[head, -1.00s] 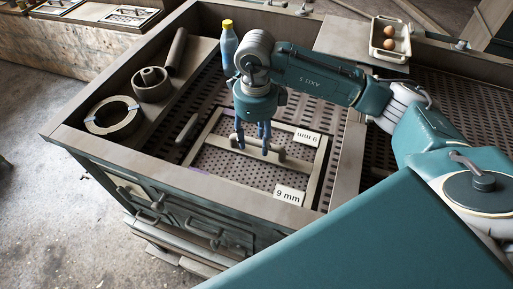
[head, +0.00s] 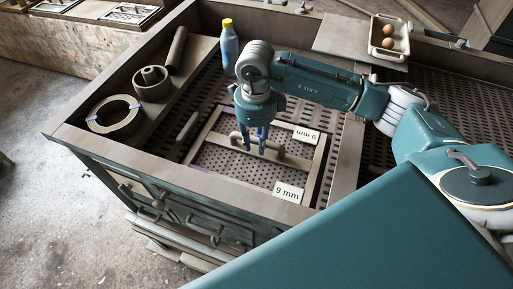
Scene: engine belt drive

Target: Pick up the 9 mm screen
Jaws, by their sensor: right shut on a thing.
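The 9 mm screen (head: 228,162) is a pale rectangular frame with a perforated sheet. It lies in the sunken bed of the large box, with two white "9 mm" labels, one at the near edge (head: 288,191) and one at the far right. A raised handle bar (head: 285,158) crosses its middle. My right gripper (head: 254,148) points down from above with its blue fingers shut on this bar, left of its middle. The fingertips partly hide the bar. I cannot tell whether the screen is clear of the bed. My left gripper is not in view.
A blue bottle with a yellow cap (head: 228,46) stands behind my gripper. A ring (head: 115,115), a cup-like part (head: 152,83) and a tube (head: 177,50) are on the left ledge. A tray with eggs (head: 389,36) sits at the back right. Raised walls surround the bed.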

